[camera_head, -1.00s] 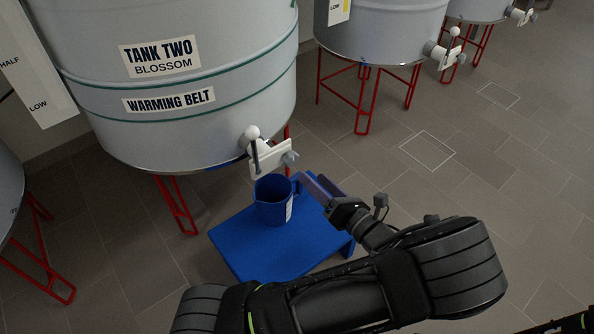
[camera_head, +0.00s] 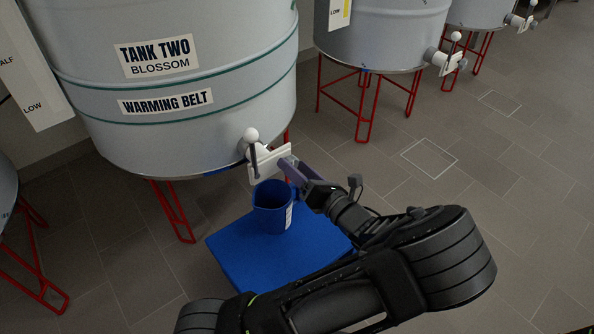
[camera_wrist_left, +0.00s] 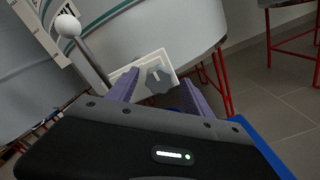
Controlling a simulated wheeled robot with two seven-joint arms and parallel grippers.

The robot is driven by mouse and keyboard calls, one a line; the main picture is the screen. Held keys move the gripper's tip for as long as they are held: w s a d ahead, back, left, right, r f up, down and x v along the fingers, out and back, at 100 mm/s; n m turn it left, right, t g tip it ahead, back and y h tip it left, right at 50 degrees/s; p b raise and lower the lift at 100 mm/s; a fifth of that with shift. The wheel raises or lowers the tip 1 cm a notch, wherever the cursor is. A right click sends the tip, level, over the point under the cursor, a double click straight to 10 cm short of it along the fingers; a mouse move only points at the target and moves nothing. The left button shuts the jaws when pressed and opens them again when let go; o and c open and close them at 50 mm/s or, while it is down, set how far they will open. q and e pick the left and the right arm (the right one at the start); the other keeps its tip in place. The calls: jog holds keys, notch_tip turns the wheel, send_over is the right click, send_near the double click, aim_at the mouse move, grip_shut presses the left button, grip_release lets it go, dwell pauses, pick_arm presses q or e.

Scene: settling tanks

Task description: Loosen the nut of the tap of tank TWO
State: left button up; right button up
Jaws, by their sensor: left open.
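Tank TWO (camera_head: 190,100) stands at the upper left in the head view. Its tap has a lever with a white ball knob (camera_head: 250,134) and a white plate (camera_head: 272,160). The grey nut (camera_wrist_left: 158,80) shows in front of the plate in the left wrist view; in the head view my gripper covers it. My left gripper (camera_head: 288,165) is open, its fingertips close to the nut. In the left wrist view the two purple fingers (camera_wrist_left: 154,88) stand on either side of the nut. I cannot tell whether they touch it. My right gripper is not in view.
A blue jug (camera_head: 268,210) stands on a blue stand (camera_head: 265,255) below the tap, close under my left gripper. Other tanks (camera_head: 385,35) on red legs stand at the upper right. The tiled floor at the right is clear.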

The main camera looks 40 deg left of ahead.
pick_arm(q)
grip_shut()
dwell(0.6)
